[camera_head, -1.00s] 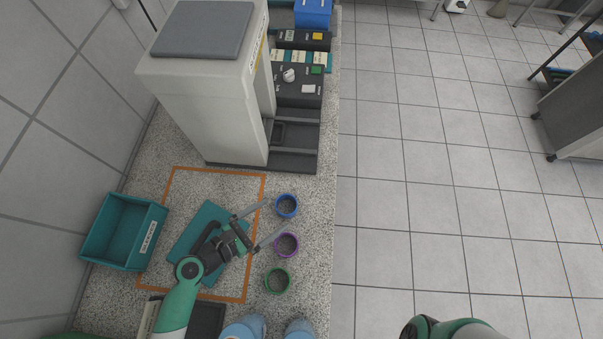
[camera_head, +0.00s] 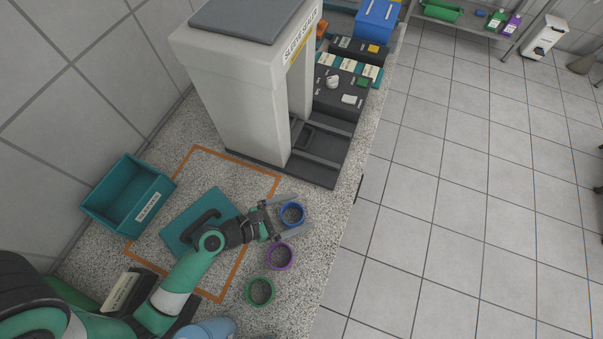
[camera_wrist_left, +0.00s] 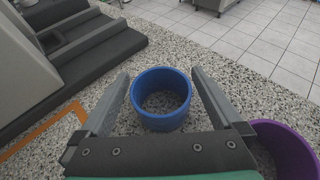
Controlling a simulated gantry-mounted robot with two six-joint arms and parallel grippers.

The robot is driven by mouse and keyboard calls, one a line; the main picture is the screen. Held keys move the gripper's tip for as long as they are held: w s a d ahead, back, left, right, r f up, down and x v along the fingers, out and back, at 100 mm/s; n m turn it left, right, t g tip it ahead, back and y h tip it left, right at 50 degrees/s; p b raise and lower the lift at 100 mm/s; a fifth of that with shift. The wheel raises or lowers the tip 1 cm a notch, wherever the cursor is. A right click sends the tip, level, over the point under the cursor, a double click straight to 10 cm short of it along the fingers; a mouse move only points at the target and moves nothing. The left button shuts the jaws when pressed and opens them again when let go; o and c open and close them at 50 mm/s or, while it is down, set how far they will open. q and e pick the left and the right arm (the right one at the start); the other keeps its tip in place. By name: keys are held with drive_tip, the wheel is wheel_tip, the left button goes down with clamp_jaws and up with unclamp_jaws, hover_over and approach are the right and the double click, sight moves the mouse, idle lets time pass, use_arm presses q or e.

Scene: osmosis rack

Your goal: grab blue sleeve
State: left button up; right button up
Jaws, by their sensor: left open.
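The blue sleeve (camera_head: 291,214) is a short open ring standing upright on the speckled counter. My left gripper (camera_head: 297,216) is open, with one finger on each side of the blue sleeve in the head view. In the left wrist view the blue sleeve (camera_wrist_left: 161,99) sits between the two spread fingers (camera_wrist_left: 160,92), with a visible gap on both sides. A purple sleeve (camera_head: 280,256) stands close to the near finger, and it also shows at the right of the left wrist view (camera_wrist_left: 287,147). A green sleeve (camera_head: 260,291) stands further toward the front. My right gripper is not seen.
The grey sleeve machine (camera_head: 245,95) with its dark stepped base (camera_head: 318,170) stands behind the blue sleeve. A teal bin (camera_head: 128,195) is at the left. A teal plate with a dark handle (camera_head: 186,229) lies inside the orange outline. The counter edge is right of the sleeves.

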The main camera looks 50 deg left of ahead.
use_arm(q)
drive_tip(key=x, duration=0.2)
drive_tip(key=shift+w+d, duration=0.1)
drive_tip(key=shift+w, duration=0.2)
drive_tip(key=shift+s, duration=0.25)
drive_tip(key=shift+c, duration=0.9)
drive_tip(key=c, duration=0.9)
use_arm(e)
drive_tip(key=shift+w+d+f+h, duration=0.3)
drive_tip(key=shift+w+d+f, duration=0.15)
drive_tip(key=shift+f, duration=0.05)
use_arm(q)
drive_tip(key=shift+r, duration=0.15)
